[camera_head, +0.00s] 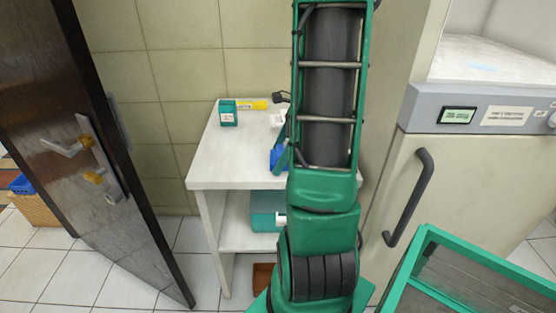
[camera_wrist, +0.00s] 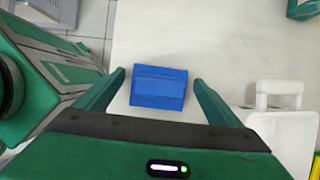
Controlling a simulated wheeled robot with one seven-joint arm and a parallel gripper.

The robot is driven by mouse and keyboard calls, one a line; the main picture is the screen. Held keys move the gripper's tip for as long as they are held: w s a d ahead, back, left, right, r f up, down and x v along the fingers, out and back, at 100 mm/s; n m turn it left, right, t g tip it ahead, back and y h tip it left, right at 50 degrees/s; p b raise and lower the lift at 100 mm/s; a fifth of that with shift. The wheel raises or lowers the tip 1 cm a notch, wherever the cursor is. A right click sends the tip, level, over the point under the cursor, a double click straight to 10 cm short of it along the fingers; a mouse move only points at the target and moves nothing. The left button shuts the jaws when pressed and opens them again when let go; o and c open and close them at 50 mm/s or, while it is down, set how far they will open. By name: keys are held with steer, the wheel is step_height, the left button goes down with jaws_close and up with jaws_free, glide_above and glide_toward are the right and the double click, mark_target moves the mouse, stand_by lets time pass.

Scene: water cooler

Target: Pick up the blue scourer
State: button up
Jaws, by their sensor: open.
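The blue scourer (camera_wrist: 159,88) is a small blue block lying on the white table top. In the wrist view it sits between the two fingers of my gripper (camera_wrist: 160,84), with a gap on each side. My gripper is open and empty. In the head view only part of the blue scourer (camera_head: 276,157) shows at the left edge of my arm, which hides most of my gripper and the table's right side.
The white table (camera_head: 205,160) also holds a teal box (camera_head: 228,113), a yellow item (camera_head: 252,104) and a white container (camera_wrist: 285,132) right of the scourer. A dark door (camera_head: 75,120) stands left; a cabinet with a handle (camera_head: 410,195) stands right.

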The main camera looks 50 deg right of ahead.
steer(key=shift+c, duration=0.5)
steer(key=c, duration=1)
steer(key=shift+c, duration=0.2)
steer(key=shift+r, duration=0.1)
steer(key=shift+r, duration=0.45)
steer(key=r, duration=0.2)
steer(key=a+r, duration=0.1)
steer(key=r, duration=0.1)
steer(key=shift+w+a, duration=0.1)
steer(key=shift+a, duration=0.05)
steer(key=a+r, duration=0.6)
steer(key=a, duration=0.4)
steer(key=shift+w+a, duration=0.2)
steer(key=shift+w, duration=0.25)
steer(key=shift+o, duration=0.5)
